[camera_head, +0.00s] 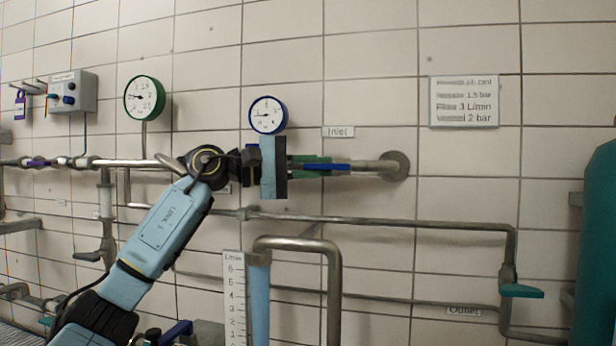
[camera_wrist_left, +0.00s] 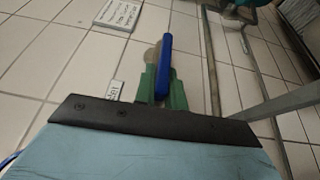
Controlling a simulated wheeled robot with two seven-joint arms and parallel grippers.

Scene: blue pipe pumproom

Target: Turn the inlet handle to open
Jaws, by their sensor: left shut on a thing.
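The inlet handle (camera_head: 340,167) is a blue bar on the metal pipe that ends at a round wall flange, below the "Inlet" label (camera_head: 338,132). In the head view it lies about level, roughly along the pipe. My left gripper (camera_head: 324,167) reaches it from the left, its green fingers one above and one below the bar. In the left wrist view the blue handle (camera_wrist_left: 163,66) stands between the two green fingers of my left gripper (camera_wrist_left: 162,88), which is shut on it. The valve body is hidden behind my gripper and wrist. My right gripper is out of view.
A green-rimmed gauge (camera_head: 144,97) and a blue-rimmed gauge (camera_head: 267,115) are above the pipe. A lower pipe (camera_head: 400,223) leads to a green handle (camera_head: 522,291) near the "Outlet" label. A card (camera_head: 463,101) hangs upper right. A teal tank (camera_head: 597,240) stands at the right edge.

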